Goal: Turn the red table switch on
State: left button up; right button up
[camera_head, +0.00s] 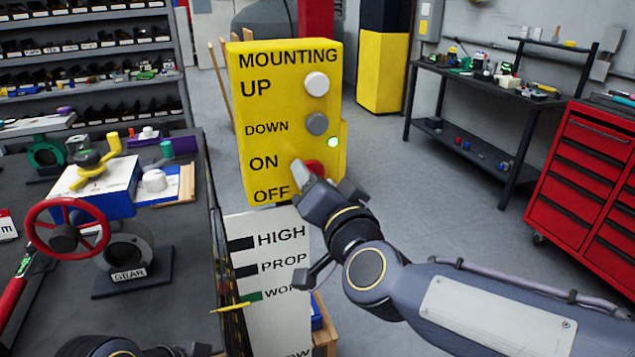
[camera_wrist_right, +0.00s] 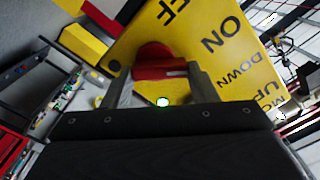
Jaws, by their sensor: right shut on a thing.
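The yellow control box (camera_head: 265,120) stands upright with the labels MOUNTING, UP, DOWN, ON and OFF. The red switch (camera_head: 315,167) is on its lower right, beside ON and OFF, and is partly hidden by my right gripper (camera_head: 322,180). In the right wrist view, the red switch (camera_wrist_right: 155,62) sits between the two fingers, and my right gripper (camera_wrist_right: 158,88) is shut on it. A green light (camera_head: 333,142) glows just above the switch. Only dark parts of my left arm show at the bottom left edge; its fingers are not visible.
A bench (camera_head: 195,255) with a red handwheel (camera_head: 65,228) and valve parts is at the left. A white label panel (camera_head: 270,260) stands below the box. A red tool cabinet (camera_head: 590,165) and a dark shelf table (camera_head: 465,105) are at the right, with open floor between.

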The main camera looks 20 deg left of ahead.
jog(key=shift+f, duration=0.1)
jog(key=o, duration=1)
jog(key=shift+s, duration=0.1)
jog(key=v, duration=0.7)
jog(key=shift+s+d, duration=0.2)
jog(key=shift+s, duration=0.1)
